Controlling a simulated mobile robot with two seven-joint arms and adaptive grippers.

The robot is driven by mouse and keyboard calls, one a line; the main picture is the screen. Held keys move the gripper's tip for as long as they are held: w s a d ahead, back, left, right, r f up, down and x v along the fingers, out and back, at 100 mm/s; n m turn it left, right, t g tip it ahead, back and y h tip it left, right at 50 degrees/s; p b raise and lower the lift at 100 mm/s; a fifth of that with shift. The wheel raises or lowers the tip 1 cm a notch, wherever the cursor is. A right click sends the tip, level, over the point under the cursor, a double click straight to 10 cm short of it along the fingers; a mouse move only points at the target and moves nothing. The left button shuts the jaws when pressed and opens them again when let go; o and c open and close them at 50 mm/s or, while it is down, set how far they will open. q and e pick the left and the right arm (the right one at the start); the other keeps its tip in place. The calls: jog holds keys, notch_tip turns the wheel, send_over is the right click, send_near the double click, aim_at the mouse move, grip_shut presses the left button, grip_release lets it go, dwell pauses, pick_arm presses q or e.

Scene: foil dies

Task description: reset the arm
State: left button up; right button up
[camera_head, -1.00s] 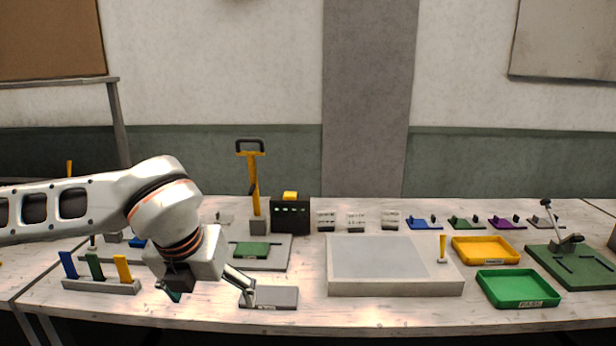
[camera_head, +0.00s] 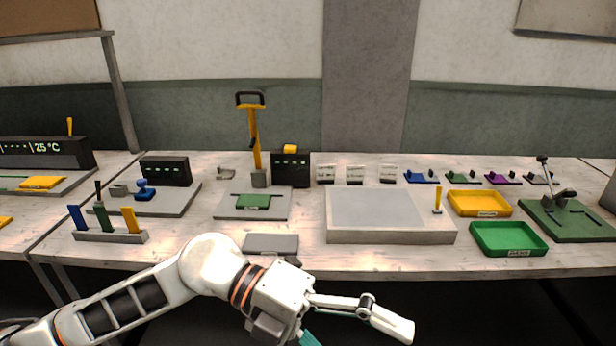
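My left arm comes in from the lower left and its white wrist hangs in front of the table's front edge. My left gripper (camera_head: 352,322) is at the bottom of the view. One finger stretches to the right, and a teal part shows at the bottom edge, where the rest is cut off. The fingers look spread wide apart, with nothing seen between them. My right gripper is not in view.
The table holds a grey flat pad (camera_head: 270,244), a big grey block (camera_head: 390,234), a yellow tray (camera_head: 480,203), a green tray (camera_head: 508,239), a lever press (camera_head: 562,205) and a rack (camera_head: 110,236) with coloured handles. The space before the front edge is free right of my gripper.

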pick_arm(q)
jog(key=w+a+r+n+t+h, duration=0.2)
jog(key=w+r+n+t+h, duration=0.3)
jog(key=w+n+t+h, duration=0.5)
jog(key=w+a+f+n+t+y, duration=0.3)
jog(key=a+f+n+t+y, duration=0.25)
jog(key=f+n, duration=0.2)
jog(key=w+a+f+n+t+y, duration=0.45)
jog(key=f+n+t, duration=0.2)
jog(key=n, duration=0.25)
jog(key=s+a+f+n+y, duration=0.2)
jog(key=a+f+n+y, duration=0.15)
jog(key=f, duration=0.35)
jog(key=s+a+f+n+y, duration=0.1)
jog(key=a+f+n+y, duration=0.3)
jog(key=f, duration=0.4)
jog(key=s+a+f+n+g+y, duration=0.1)
jog(key=s+a+f+g+y, duration=0.1)
jog(key=s+f, duration=0.4)
jog(key=s+a+f+n+g+y, duration=0.1)
jog(key=s+a+f+g, duration=0.2)
jog(key=s+a+f, duration=0.4)
notch_tip(320, 180, down, 4)
jog(key=shift+s+r+g+y, duration=0.2)
jog(key=shift+r+g+y, duration=0.05)
jog(key=shift+g+y, duration=0.15)
